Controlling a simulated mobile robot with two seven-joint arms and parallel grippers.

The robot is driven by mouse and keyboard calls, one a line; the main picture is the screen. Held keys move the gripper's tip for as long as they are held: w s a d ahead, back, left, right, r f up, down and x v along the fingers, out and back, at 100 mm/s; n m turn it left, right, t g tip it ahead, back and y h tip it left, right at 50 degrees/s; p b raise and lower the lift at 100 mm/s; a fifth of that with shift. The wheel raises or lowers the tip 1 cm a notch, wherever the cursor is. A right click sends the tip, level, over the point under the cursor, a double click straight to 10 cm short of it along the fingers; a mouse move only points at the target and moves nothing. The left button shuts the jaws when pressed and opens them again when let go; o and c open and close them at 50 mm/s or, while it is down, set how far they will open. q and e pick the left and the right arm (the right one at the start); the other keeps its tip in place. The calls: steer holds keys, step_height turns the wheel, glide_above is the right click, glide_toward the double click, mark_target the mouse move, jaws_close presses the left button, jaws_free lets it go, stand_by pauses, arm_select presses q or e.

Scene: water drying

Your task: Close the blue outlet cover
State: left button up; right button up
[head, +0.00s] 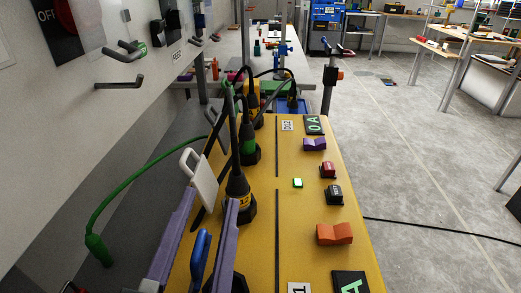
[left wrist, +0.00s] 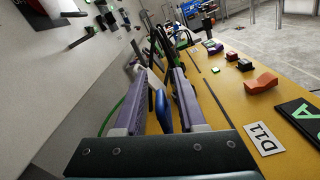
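The blue outlet cover (head: 200,258) stands raised, seen nearly edge-on, at the left side of the yellow panel (head: 258,240). It also shows in the left wrist view (left wrist: 162,110). My left gripper (head: 209,200) is open, with its two purple fingers on either side of the blue cover. In the left wrist view, gaps show between the cover and the fingers of my left gripper (left wrist: 158,72), so it does not look gripped. My right gripper is not in view.
A white cover (head: 203,182) stands raised just beyond. Several black plugs, one with a green band (head: 248,143), stand in a row on the panel. An orange block (head: 334,234) and small switches lie to the right. A grey wall (head: 60,150) is on the left.

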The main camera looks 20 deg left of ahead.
mark_target(194, 271)
arm_select(q)
steer(key=b+v, duration=0.2)
steer(key=v, duration=0.7)
steer(key=shift+f, duration=0.1)
steer(key=shift+s+d, duration=0.1)
steer(key=shift+s, duration=0.4)
steer(key=shift+c, duration=0.2)
